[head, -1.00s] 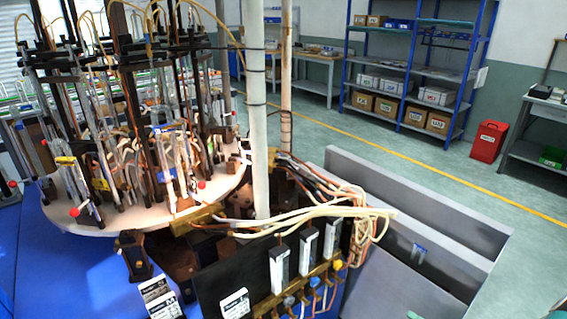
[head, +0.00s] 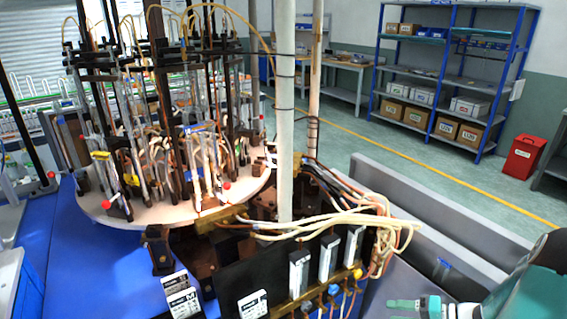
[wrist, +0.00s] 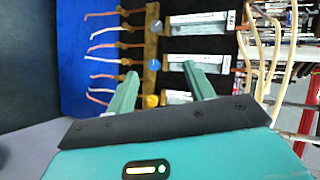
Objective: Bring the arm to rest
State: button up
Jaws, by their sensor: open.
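My gripper (head: 402,309) is at the lower right edge of the head view, with my teal arm behind it. In the wrist view its two green fingers (wrist: 160,84) stand apart with nothing between them. They point toward a row of brass fittings (wrist: 152,50) and clear flow tubes (wrist: 197,62) on the valve panel. In the head view the same dark panel (head: 275,268) is left of my gripper, with a visible gap. The lower part of my gripper is cut off by the frame.
A round turntable (head: 150,208) carries several burners and clamps on a blue bench (head: 60,255). Pale hoses (head: 340,222) arch over the panel, and a white post (head: 285,130) rises behind it. A grey low wall (head: 440,215), shelves (head: 455,75) and a red bin (head: 523,157) stand to the right.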

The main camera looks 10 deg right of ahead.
jog(key=s+a+r+n+g+h, duration=0.1)
jog(key=s+a+r+n+h, duration=0.1)
jog(key=a+r, duration=0.6)
jog(key=s+a+r+n+g+h, duration=0.1)
jog(key=s+a+r+n+h, duration=0.1)
jog(key=a+r+h, duration=0.3)
jog(key=s+a+r+n+g+h, duration=0.1)
jog(key=s+a+r+n+h, duration=0.1)
jog(key=a+r, duration=1)
jog(key=shift+s+a+n+h, duration=0.4)
jog(key=shift+s+h, duration=0.5)
jog(key=shift+s, duration=0.2)
